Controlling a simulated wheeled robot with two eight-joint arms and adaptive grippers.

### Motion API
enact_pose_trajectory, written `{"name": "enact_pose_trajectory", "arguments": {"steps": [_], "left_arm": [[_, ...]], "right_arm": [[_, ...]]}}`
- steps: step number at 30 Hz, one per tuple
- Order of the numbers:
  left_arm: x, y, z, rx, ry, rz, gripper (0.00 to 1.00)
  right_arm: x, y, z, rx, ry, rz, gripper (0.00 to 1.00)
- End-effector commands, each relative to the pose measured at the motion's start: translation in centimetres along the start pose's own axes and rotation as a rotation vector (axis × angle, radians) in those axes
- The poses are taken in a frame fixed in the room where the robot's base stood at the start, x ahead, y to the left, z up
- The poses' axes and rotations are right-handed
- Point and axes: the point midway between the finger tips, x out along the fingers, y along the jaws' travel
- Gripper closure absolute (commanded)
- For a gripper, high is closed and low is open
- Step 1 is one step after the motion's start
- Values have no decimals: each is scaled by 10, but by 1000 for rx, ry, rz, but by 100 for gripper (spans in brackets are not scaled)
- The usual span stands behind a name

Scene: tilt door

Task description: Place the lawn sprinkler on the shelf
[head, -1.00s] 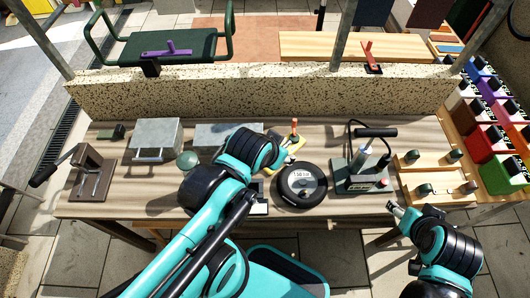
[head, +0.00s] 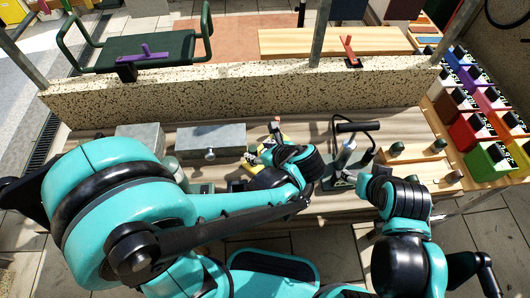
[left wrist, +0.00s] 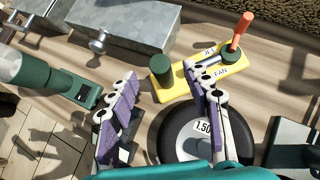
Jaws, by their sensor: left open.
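The lawn sprinkler appears to be the yellow-based item (left wrist: 175,84) marked JET and FAN, with a green knob and an orange-tipped lever. In the head view its yellow base (head: 285,139) shows partly behind my left gripper (head: 254,160). In the left wrist view the open, empty left gripper (left wrist: 162,84) has one finger left of the green knob and the other over the base, near the lever. I cannot tell whether they touch. My right gripper (head: 366,160) is by the black-handled device, small and partly hidden. The likely shelf is a pale wooden board (head: 335,41) behind the speckled wall.
The speckled wall (head: 230,82) runs along the back of the workbench. A grey box (head: 210,140) stands left of the sprinkler. A black-handled device (head: 357,127) and wooden pieces stand right. Coloured bins (head: 470,130) are further right.

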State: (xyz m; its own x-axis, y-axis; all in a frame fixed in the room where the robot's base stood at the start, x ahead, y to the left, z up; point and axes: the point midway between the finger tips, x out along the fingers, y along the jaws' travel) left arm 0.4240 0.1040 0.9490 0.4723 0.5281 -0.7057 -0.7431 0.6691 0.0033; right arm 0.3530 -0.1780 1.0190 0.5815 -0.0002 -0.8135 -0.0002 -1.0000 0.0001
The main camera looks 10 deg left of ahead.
Motion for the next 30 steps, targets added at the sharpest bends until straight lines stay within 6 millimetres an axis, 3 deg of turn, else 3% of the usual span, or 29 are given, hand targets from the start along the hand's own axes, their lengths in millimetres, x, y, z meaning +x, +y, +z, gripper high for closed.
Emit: {"name": "enact_pose_trajectory", "arguments": {"steps": [9, 18, 20, 24, 30], "left_arm": [[47, 0, -2, -4, 2, 1, 51], [51, 0, 0, -4, 2, 0, 51], [51, 0, 0, -4, 2, 0, 64], [51, 0, 0, -4, 2, 0, 100], [51, 0, 0, -5, 2, -1, 100]], "right_arm": [[20, 0, 15, 0, 0, 0, 40], [20, 0, 14, 0, 0, 0, 40], [20, 0, 14, 0, 0, 0, 40], [20, 0, 14, 0, 0, 0, 40], [20, 0, 14, 0, 0, 0, 40]]}}
